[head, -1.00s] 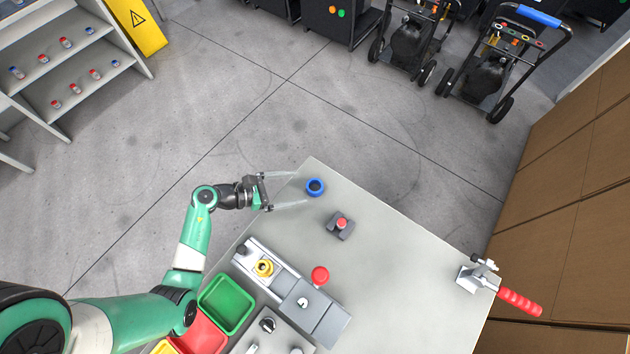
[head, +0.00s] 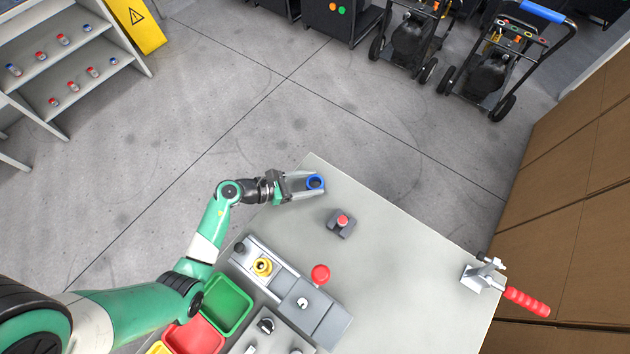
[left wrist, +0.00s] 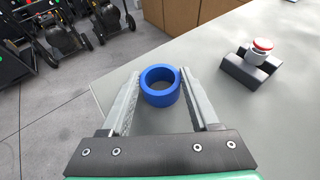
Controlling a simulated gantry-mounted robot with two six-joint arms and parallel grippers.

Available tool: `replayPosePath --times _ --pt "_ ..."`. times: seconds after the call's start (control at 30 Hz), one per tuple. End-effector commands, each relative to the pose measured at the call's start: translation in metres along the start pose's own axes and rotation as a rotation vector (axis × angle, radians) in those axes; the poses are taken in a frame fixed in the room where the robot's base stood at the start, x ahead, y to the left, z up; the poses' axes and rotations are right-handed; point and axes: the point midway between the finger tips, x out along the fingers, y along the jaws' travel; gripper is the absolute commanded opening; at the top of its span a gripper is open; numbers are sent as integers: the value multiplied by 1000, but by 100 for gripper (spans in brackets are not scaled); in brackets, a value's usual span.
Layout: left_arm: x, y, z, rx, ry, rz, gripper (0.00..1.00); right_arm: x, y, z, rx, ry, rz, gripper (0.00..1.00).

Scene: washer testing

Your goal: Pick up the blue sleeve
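The blue sleeve (head: 315,182) is a short, hollow ring standing upright at the far left corner of the grey table (head: 400,250). My left gripper (head: 313,183) reaches it from the left, with one finger on each side. In the left wrist view the blue sleeve (left wrist: 160,98) sits between the two grey fingertips (left wrist: 160,80), which appear to touch its sides. The gripper looks shut on it. I cannot tell any gap between the sleeve and the table. My right gripper is not in view.
A grey block with a red-topped button (head: 342,222) stands close by. A fixture with a brass part (head: 262,267), a red knob (head: 320,274), a green bin (head: 228,304) and a red bin (head: 195,336) are nearer. A red-handled clamp (head: 525,300) is at the right edge.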

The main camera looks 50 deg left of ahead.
Motion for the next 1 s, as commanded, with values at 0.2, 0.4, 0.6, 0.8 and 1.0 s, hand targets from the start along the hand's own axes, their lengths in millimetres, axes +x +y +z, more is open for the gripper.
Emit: replayPosePath --times 0.2,0.4,0.6,0.8,1.0 --pt "0 0 0 0 0 0 20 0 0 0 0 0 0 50" --pt "0 0 0 0 0 0 7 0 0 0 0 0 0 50" --pt "-2 0 5 1 -1 1 7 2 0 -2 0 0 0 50" --pt "-13 0 31 4 -1 0 7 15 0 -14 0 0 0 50" --pt "-41 -40 78 3 0 -4 7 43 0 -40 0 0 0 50"
